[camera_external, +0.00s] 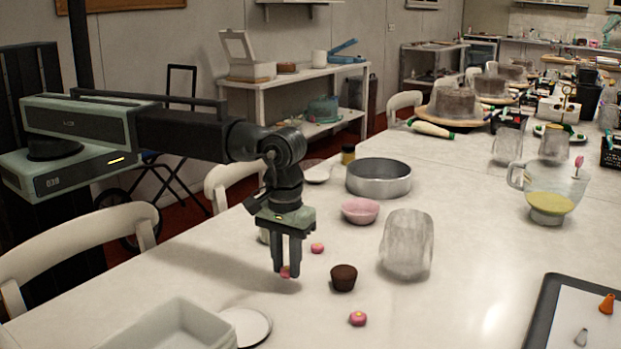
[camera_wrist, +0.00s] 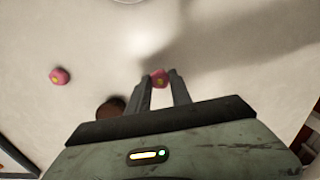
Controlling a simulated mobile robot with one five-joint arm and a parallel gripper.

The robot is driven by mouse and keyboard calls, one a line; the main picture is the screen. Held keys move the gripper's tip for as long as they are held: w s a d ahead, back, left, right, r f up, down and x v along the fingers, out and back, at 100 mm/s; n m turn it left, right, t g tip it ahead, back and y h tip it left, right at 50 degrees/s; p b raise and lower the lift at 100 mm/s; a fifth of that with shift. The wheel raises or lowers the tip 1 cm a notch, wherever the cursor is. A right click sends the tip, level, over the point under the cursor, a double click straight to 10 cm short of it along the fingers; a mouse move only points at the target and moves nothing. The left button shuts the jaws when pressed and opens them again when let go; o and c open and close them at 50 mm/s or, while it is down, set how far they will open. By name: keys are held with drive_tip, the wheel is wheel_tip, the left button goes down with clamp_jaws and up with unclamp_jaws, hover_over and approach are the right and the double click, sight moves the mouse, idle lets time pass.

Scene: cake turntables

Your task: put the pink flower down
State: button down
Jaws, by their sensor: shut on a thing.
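A small pink flower (camera_external: 286,271) with a yellow centre is pinched between the fingertips of my gripper (camera_external: 287,268). The fingers point down just above the white table, and I cannot tell whether the flower touches it. In the wrist view the held flower (camera_wrist: 159,77) sits between the two dark fingers. A second pink flower (camera_external: 317,248) lies on the table close to the right of my gripper. A third pink flower (camera_external: 358,318) lies nearer the camera. One loose flower (camera_wrist: 60,76) also shows at left in the wrist view.
A brown cupcake (camera_external: 343,278) stands right of my gripper, with a cloudy glass jar (camera_external: 407,245) beyond it. A pink bowl (camera_external: 360,211) and a round metal pan (camera_external: 378,178) are behind. A white tray (camera_external: 175,325) and plate (camera_external: 250,326) are at front left.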

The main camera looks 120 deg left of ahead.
wheel_tip(320, 180, down, 2)
drive_tip(key=shift+s+f+b, duration=0.1)
drive_tip(key=shift+b, duration=0.2)
drive_tip(key=shift+r, duration=0.25)
drive_tip(key=shift+f, duration=0.2)
drive_tip(key=c, duration=1.2)
unclamp_jaws()
drive_tip(key=shift+o, duration=0.2)
drive_tip(key=shift+r, duration=0.15)
